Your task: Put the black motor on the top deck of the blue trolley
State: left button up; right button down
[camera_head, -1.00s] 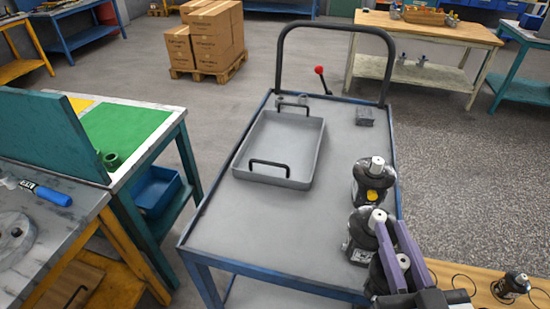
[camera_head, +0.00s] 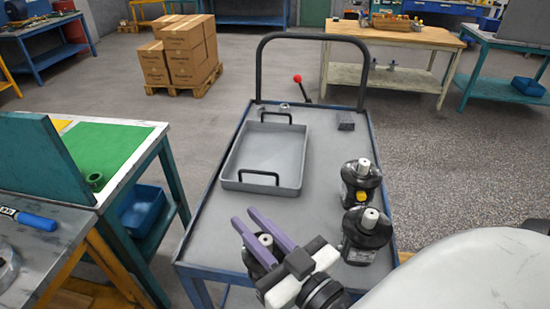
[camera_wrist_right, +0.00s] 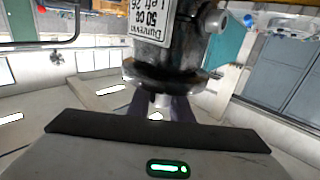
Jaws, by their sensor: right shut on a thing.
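The blue trolley (camera_head: 202,250) has a grey top deck and stands in the middle of the head view. My right gripper (camera_head: 258,224), with purple fingers, is shut on a black motor (camera_head: 258,258) at the deck's near left part. The fingers and wrist partly hide this motor, and I cannot tell whether it touches the deck. In the right wrist view the held motor (camera_wrist_right: 170,50) shows its white label. Two other black motors stand upright on the deck's right side, one with a yellow cap (camera_head: 358,184) and one nearer (camera_head: 366,238). My left gripper is not in view.
A grey tray with black handles (camera_head: 232,183) lies on the deck's left half. A small dark block (camera_head: 346,121) sits at the far right, near the black push handle (camera_head: 262,62). A green-topped bench (camera_head: 118,150) stands close to the trolley's left. Bare deck lies between tray and motors.

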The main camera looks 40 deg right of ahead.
jog(key=w+d+r+h, duration=0.1)
jog(key=w+d, duration=0.3)
jog(key=w, duration=0.4)
jog(key=w+d+r, duration=0.1)
jog(key=w+d, duration=0.3)
jog(key=w, duration=0.4)
notch_tip(320, 180, down, 10)
jog(key=b, duration=0.4)
jog(key=shift+w+r+m, duration=0.15)
jog(key=shift+w+m, duration=0.05)
jog(key=shift+m, duration=0.2)
jog(key=shift+a, duration=0.1)
jog(key=c, duration=1.9)
grip_release()
jog(key=shift+s+f, duration=0.1)
jog(key=shift+f, duration=0.3)
jog(key=shift+c, duration=0.2)
jog(key=o, duration=0.3)
jog(key=shift+r, duration=0.15)
